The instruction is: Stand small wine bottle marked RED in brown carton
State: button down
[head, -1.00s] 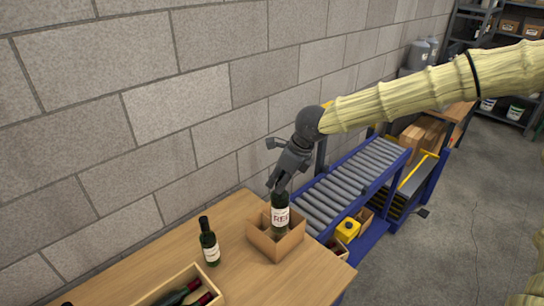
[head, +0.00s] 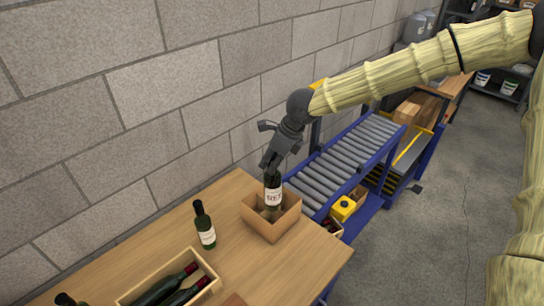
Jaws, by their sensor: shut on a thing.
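The small wine bottle marked RED (head: 273,196) is dark green with a white label and stands upright, its lower part inside the brown carton (head: 272,228). The carton is open at the top and sits near the right end of the wooden table. My gripper (head: 271,168) is shut on the top of the bottle, coming down from above. The carton's walls hide the bottle's base, so I cannot tell whether it touches the carton's floor.
Another dark bottle (head: 204,225) stands on the table (head: 233,262) left of the carton. A wooden crate (head: 208,268) with bottles lying in it is at the front. A roller conveyor (head: 345,158) runs behind the table, with a yellow object (head: 343,208) below its side.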

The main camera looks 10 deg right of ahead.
jog(key=shift+f, duration=0.4)
jog(key=shift+f+b, duration=5)
jog(key=shift+b, duration=0.25)
jog(key=shift+f+b, duration=0.6)
jog(key=shift+f, duration=1.6)
grip_release()
jog(key=shift+r, duration=0.1)
